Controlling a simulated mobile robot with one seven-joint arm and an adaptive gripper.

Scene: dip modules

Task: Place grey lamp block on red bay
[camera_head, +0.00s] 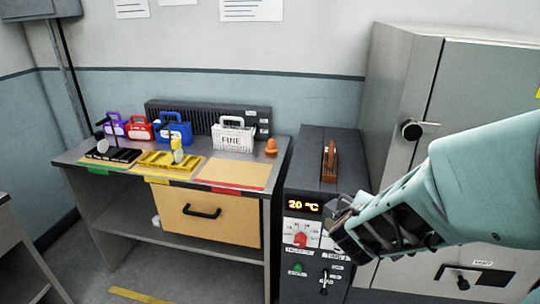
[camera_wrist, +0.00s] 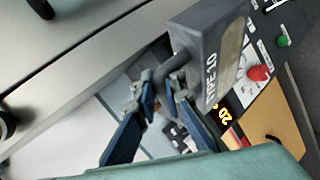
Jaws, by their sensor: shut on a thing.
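My gripper (camera_wrist: 160,92) is shut on the loop handle of a grey block, which I take as the grey lamp block (camera_wrist: 200,45). The block has white lettering and a pale oval patch on one face, and hangs tilted in the wrist view. In the head view my gripper (camera_head: 345,222) is in front of the dark machine, right of the bench; the block is hard to make out there. The red bay (camera_head: 235,173) is a tan mat edged in red at the bench's right end. It is empty.
The dark machine (camera_head: 305,230) has a lit display, a red knob and a brown-handled piece (camera_head: 329,162) on top. Black (camera_head: 113,155) and yellow (camera_head: 170,160) holders stand left of the red bay.

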